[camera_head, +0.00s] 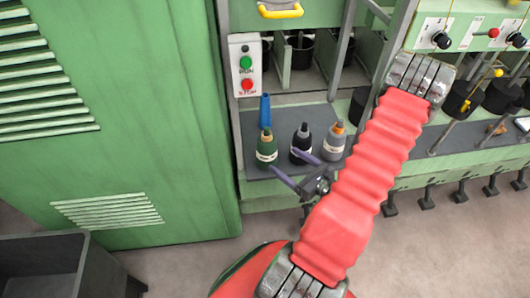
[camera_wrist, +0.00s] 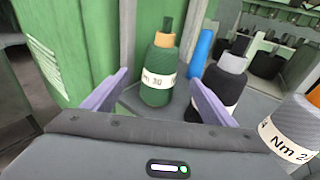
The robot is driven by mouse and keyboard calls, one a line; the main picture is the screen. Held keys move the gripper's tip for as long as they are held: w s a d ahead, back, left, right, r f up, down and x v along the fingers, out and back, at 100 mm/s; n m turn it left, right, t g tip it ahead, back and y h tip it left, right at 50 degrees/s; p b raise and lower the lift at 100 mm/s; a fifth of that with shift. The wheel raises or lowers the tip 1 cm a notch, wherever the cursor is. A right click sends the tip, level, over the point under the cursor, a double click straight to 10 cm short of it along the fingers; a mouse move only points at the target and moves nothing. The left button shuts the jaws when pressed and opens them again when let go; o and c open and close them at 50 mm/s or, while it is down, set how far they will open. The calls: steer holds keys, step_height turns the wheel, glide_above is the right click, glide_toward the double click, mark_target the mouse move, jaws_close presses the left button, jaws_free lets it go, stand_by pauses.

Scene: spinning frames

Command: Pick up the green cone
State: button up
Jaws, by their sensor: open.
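The green cone (camera_head: 267,148) stands upright on a dark grey shelf (camera_head: 262,188), at the left of a small group of cones. In the wrist view the green cone (camera_wrist: 158,78) has a white label band and an orange-tan neck with a dark green tip. My gripper (camera_head: 285,177) is open, with its purple fingers spread towards the cones. In the wrist view my gripper (camera_wrist: 158,88) has one finger left of the green cone and the other to its right, in front of the black cone. The green cone lies beyond the fingers, in the gap between them; contact is not visible.
A black cone (camera_head: 301,147) and a grey cone (camera_head: 334,141) stand to the right. A blue tube (camera_head: 265,110) stands behind the green cone. A green cabinet (camera_head: 150,150) stands close on the left. A control panel (camera_head: 246,65) is above the shelf.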

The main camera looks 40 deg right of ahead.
mark_target(273, 152)
steer(key=shift+w+f, duration=0.25)
steer(key=shift+w, duration=1.3)
steer(key=shift+w+f, duration=0.2)
steer(key=shift+w, duration=1.3)
steer(key=shift+w, duration=0.15)
steer(key=shift+w+d+f, duration=0.1)
steer(key=shift+w+f, duration=0.1)
steer(key=shift+w, duration=1.05)
steer(key=shift+w+d+f, duration=0.1)
steer(key=shift+w+f, duration=0.05)
steer(key=shift+w, duration=1.05)
steer(key=shift+c, duration=0.5)
steer(key=c, duration=1.4)
